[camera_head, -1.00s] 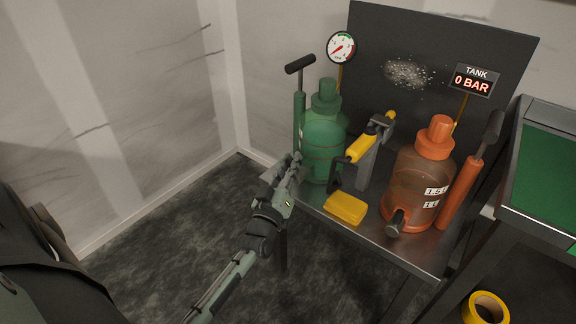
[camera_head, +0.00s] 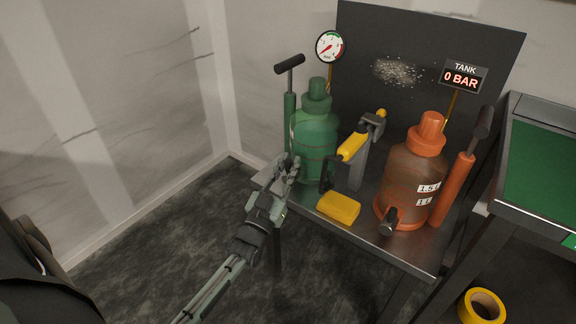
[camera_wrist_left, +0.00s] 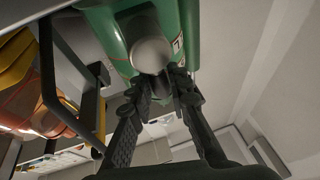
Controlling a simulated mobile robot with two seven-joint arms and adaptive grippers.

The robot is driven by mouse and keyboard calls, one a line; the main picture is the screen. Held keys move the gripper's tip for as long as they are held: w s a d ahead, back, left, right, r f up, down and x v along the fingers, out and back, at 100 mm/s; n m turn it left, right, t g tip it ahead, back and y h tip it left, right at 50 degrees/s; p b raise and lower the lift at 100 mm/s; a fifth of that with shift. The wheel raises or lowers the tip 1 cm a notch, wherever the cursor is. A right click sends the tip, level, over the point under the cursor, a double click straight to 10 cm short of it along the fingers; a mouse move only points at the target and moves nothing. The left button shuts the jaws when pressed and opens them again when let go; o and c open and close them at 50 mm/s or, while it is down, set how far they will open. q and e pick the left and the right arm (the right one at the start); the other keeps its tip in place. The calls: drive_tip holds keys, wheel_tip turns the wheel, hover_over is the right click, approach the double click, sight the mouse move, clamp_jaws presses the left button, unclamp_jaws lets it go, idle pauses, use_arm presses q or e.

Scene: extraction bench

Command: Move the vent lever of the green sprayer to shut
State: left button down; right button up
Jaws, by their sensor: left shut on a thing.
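The green sprayer (camera_head: 314,150) stands upright at the left end of the metal bench. My left gripper (camera_head: 288,168) is at its lower front left side. In the left wrist view, the green body (camera_wrist_left: 118,38) fills the top middle. A grey rounded lever end (camera_wrist_left: 151,54) sticks out from it toward the camera. The left gripper's fingers (camera_wrist_left: 160,84) are shut on this vent lever. The fingers and wrist hide the lever in the head view, so its exact angle cannot be told. My right gripper is not in view.
A yellow sponge-like block (camera_head: 339,208), a yellow-and-black handle (camera_head: 354,146) on a grey post and the orange sprayer (camera_head: 412,185) stand right of the green one. A dial gauge (camera_head: 330,46) and a "0 BAR" tank sign (camera_head: 463,77) are behind. Floor is clear at left.

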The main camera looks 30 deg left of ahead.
use_arm(q)
drive_tip(key=c, duration=1.4)
unclamp_jaws()
drive_tip(key=shift+s+f, duration=0.1)
drive_tip(key=shift+s, duration=0.1)
drive_tip(key=v, duration=1.1)
drive_tip(key=shift+s+d+f, duration=0.1)
drive_tip(key=shift+s, duration=0.2)
